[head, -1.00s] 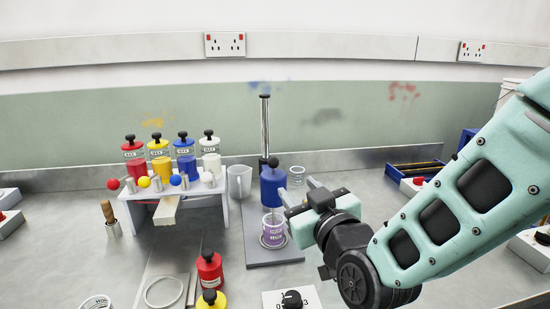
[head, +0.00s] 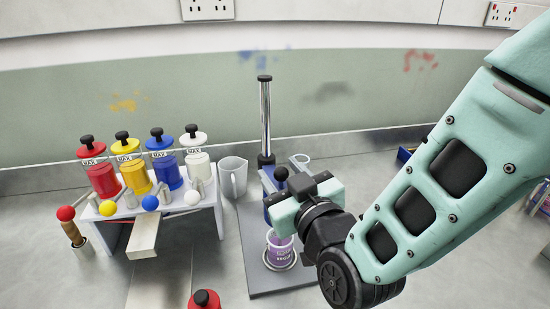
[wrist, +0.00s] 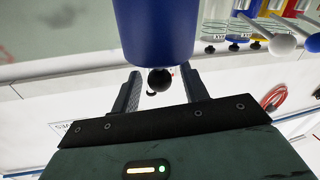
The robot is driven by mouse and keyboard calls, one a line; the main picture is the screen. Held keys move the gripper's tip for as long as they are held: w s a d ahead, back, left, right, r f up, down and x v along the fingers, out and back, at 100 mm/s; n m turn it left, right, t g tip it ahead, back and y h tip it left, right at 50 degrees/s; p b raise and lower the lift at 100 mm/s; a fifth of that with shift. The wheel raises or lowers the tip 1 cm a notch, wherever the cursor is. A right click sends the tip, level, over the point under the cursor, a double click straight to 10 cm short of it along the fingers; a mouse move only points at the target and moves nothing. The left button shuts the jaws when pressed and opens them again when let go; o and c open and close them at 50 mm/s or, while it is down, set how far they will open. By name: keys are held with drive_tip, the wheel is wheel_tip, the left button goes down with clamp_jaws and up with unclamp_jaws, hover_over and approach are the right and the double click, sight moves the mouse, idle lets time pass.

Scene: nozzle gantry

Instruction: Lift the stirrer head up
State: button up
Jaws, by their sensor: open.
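The stirrer head (head: 268,213) is a blue cylinder with a black ball knob (head: 281,173) on top, beside the metal post (head: 265,118) of its stand. My gripper (head: 286,180) is at the head's right side and hides much of it. In the wrist view, which is upside down, the blue stirrer head (wrist: 154,30) fills the top centre. Its black knob (wrist: 159,80) shows between the two open fingers of my gripper (wrist: 160,88), with gaps on both sides. A container of purple liquid (head: 279,247) stands under the head on the grey stand base (head: 255,270).
A white rack (head: 210,215) with red, yellow, blue and white bottles (head: 196,160) stands to the left. A clear jug (head: 233,176) is between rack and stand. A red-capped item (head: 205,299) is at the front. A wooden-handled tool (head: 73,235) stands far left.

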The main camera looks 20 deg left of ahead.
drive_tip(key=shift+w+a, duration=0.15)
clamp_jaws()
wheel_tip(320, 180, up, 10)
drive_tip(key=p, duration=0.3)
drive_tip(key=shift+f, duration=0.2)
unclamp_jaws()
drive_tip(key=shift+r, duration=0.1)
drive_tip(key=shift+f, duration=0.2)
